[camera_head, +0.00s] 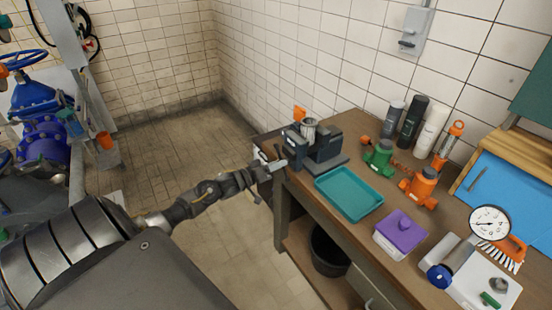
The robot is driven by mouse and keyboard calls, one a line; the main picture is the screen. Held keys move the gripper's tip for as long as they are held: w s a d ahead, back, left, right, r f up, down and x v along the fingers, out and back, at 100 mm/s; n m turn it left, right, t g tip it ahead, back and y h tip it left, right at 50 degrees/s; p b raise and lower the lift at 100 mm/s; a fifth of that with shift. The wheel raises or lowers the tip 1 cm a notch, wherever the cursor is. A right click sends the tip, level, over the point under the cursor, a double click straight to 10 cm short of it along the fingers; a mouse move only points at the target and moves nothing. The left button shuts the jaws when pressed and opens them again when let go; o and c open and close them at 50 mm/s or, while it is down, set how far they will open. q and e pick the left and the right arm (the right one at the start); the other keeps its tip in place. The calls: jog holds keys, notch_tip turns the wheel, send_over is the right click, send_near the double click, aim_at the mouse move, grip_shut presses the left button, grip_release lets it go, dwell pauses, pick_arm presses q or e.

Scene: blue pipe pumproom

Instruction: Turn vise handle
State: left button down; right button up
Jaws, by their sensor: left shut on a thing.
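A dark grey vise (322,143) stands at the far left end of the wooden workbench, with a metal cylinder (309,129) upright at its jaws. My left arm reaches in from the left, and my left gripper (274,166) is at the near-left side of the vise. It is shut on the vise handle, a light metal bar (281,152) at the vise's front; the fingers hide part of it. I cannot make out the handle's full length. My right gripper is not in this view.
On the workbench (375,232), a teal tray (349,193) lies close to the vise. Green (379,158) and orange (421,187) fittings, several bottles (411,121) and a purple-lidded box (400,234) stand farther right. A black bucket (328,251) sits below. The floor left of the bench is clear.

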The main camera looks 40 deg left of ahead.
pick_arm(q)
jog(key=n, duration=0.1)
jog(key=n+p, duration=0.1)
jog(key=shift+w+r+n, duration=0.2)
jog(key=shift+r+n, duration=0.1)
jog(key=shift+r, duration=0.05)
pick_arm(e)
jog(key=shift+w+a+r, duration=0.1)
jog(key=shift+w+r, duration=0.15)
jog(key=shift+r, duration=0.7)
pick_arm(q)
jog(key=c, duration=1.5)
grip_release()
jog(key=shift+w, duration=0.1)
jog(key=o, duration=0.3)
jog(key=shift+w+d+f, duration=0.1)
jog(key=shift+w+f, duration=0.05)
jog(key=shift+f, duration=0.05)
jog(key=b+v, duration=0.2)
jog(key=v, duration=0.9)
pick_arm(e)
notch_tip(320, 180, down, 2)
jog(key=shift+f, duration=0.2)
